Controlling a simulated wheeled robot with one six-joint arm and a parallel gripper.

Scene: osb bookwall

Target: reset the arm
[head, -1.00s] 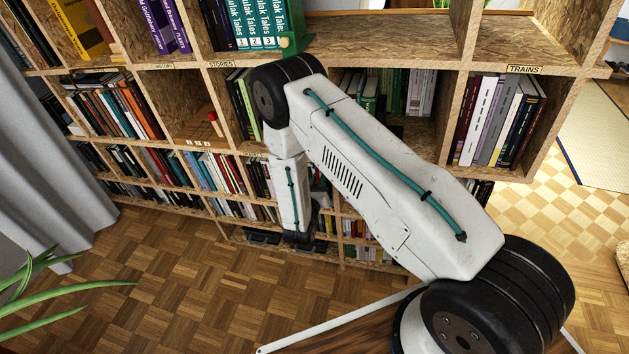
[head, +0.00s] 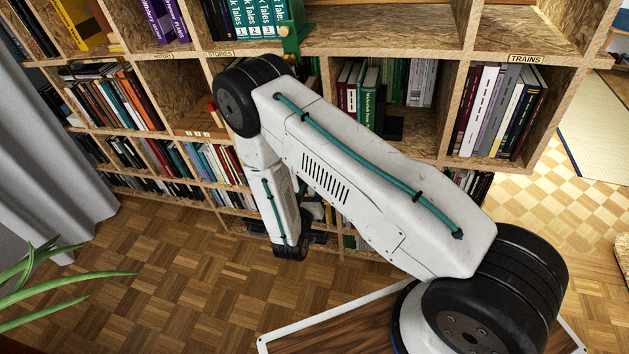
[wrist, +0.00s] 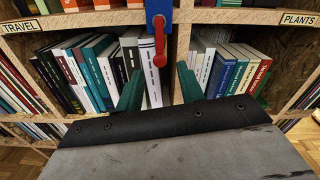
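My arm (head: 370,185) reaches up and left from my base in the head view, then bends down at the black elbow (head: 240,98). The lower link hangs in front of the bookwall. My gripper is mostly hidden behind it there. In the wrist view my gripper (wrist: 159,78) shows two green fingers set well apart with nothing held between them. Behind them are upright books on a shelf and a blue clamp (wrist: 158,12) with a red lever (wrist: 159,45).
The OSB bookwall (head: 400,47) fills the back, with several books in its compartments. A green clamp (head: 292,38) sits on an upper shelf edge. A grey curtain (head: 70,170) and plant leaves (head: 60,290) are at left. The parquet floor (head: 170,270) at front left is clear.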

